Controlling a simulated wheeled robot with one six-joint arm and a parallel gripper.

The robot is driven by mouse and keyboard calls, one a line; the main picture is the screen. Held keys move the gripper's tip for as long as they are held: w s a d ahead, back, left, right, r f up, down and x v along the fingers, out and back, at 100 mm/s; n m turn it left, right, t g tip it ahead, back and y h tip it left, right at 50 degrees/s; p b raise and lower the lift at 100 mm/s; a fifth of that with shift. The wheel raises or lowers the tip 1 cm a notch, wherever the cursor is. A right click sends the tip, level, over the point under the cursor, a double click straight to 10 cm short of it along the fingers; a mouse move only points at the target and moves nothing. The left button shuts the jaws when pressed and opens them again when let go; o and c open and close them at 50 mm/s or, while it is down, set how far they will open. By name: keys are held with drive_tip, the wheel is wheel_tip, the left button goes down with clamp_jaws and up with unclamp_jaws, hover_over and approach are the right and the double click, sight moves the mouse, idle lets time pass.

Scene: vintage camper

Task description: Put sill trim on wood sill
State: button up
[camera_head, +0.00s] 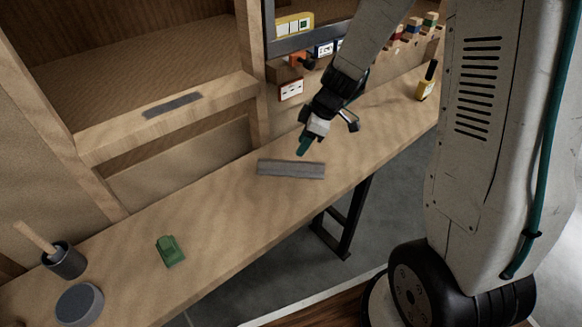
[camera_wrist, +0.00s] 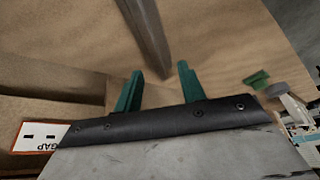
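The sill trim (camera_head: 291,168) is a flat grey strip lying on the wooden bench. It also shows in the wrist view (camera_wrist: 148,35), beyond my fingertips. The wood sill (camera_head: 165,120) is a wooden ledge at the left, above the bench, with a darker grey strip (camera_head: 172,105) on its top. My gripper (camera_head: 304,146) is above the bench, just behind the right half of the trim and apart from it. In the wrist view its two green fingers (camera_wrist: 158,82) are spread with nothing between them.
A green object (camera_head: 170,251), a dark cup with a brush (camera_head: 64,261) and a round grey item (camera_head: 79,303) stand at the bench's left. A wooden post (camera_head: 252,75) rises beside the sill. The bench around the trim is clear.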

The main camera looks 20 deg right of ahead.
sight(292, 162)
drive_tip(key=shift+w+d+f+n, duration=0.1)
drive_tip(key=shift+w+f+n, duration=0.1)
drive_tip(key=shift+f, duration=0.4)
drive_tip(key=shift+w+d+f+n, duration=0.1)
drive_tip(key=shift+w+f, duration=0.1)
drive_tip(key=shift+f, duration=0.35)
drive_tip(key=x, duration=0.7)
drive_tip(key=shift+w+f, duration=0.15)
drive_tip(key=shift+w, duration=0.15)
clamp_jaws()
